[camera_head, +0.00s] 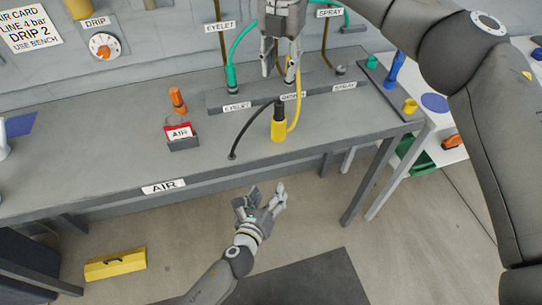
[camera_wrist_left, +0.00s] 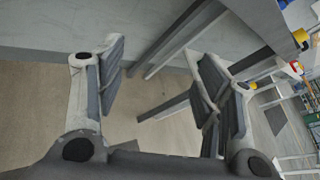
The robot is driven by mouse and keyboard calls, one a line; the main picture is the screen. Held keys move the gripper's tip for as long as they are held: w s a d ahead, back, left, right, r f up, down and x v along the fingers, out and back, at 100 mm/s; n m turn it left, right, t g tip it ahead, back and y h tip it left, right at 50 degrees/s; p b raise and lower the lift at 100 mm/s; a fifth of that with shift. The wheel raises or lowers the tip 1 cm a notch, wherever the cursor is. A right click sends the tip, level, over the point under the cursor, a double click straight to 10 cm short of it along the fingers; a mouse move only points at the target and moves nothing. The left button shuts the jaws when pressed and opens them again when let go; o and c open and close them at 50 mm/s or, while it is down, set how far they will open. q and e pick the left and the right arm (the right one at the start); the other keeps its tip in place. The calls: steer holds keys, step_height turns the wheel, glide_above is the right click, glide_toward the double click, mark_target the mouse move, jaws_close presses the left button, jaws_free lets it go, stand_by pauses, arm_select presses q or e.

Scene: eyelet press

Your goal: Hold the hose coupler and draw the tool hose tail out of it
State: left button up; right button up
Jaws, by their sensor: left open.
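A yellow coupler (camera_head: 278,128) with a black upper end stands tilted near the bench's front edge. A black hose (camera_head: 248,124) arcs from the bench top to its upper end. A yellow hose (camera_head: 298,108) loops down beside it and meets its lower part; which is the tool hose tail I cannot tell for sure. My right gripper (camera_head: 279,77) points down above and behind the coupler, fingers apart, not touching it. My left gripper (camera_head: 266,196) is open and empty in front of and below the bench edge. The left wrist view also shows its spread fingers (camera_wrist_left: 160,95).
The bench (camera_head: 110,165) carries a labelled rail (camera_head: 215,108) with a green coupler (camera_head: 231,76) at its left. A red-and-white AIR block (camera_head: 180,134) and an orange-topped piece (camera_head: 178,99) stand left. A white table stands right.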

arm_select(q)
step_height(320, 180, up, 9)
steer(key=d+m+t, duration=0.2)
steer(key=d+m, duration=0.1)
steer(key=m, duration=0.1)
steer(key=t+y, duration=0.1)
steer(key=t, duration=0.1)
glide_toward(277, 132)
steer(key=w, duration=0.2)
steer(key=shift+w+d, duration=0.2)
steer(key=shift+d, duration=0.1)
steer(key=w, duration=0.3)
steer(key=w+d, duration=0.1)
steer(key=w, duration=0.5)
steer(key=shift+w+d, duration=0.25)
steer(key=shift+w, duration=0.05)
